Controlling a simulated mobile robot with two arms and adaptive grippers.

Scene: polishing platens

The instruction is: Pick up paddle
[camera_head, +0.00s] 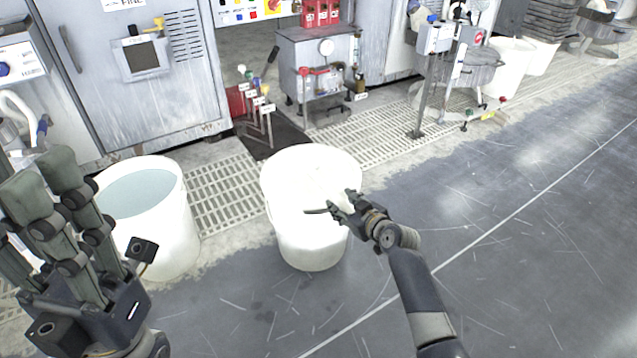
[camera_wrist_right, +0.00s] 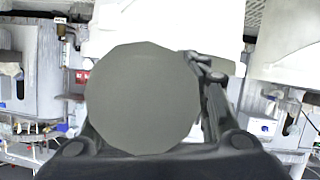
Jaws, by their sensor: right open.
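I cannot make out a clear paddle shape. A white barrel (camera_head: 310,245) stands in the middle of the head view, and its inside is too pale to tell what it holds. My right gripper (camera_head: 332,203) is open over the right side of the barrel's mouth, and whether it touches anything is unclear. In the right wrist view a large flat grey disc (camera_wrist_right: 143,98), which I cannot identify, covers much of the space in front of the fingers. My left gripper (camera_head: 42,178) is at the left edge with its fingers extended upward, empty.
A second white barrel (camera_head: 165,235) with pale liquid stands to the left. Grey cabinets (camera_head: 140,80) and a machine with levers (camera_head: 315,75) line the back. Floor grating (camera_head: 225,195) runs between them. The grey floor (camera_head: 530,250) at right is clear.

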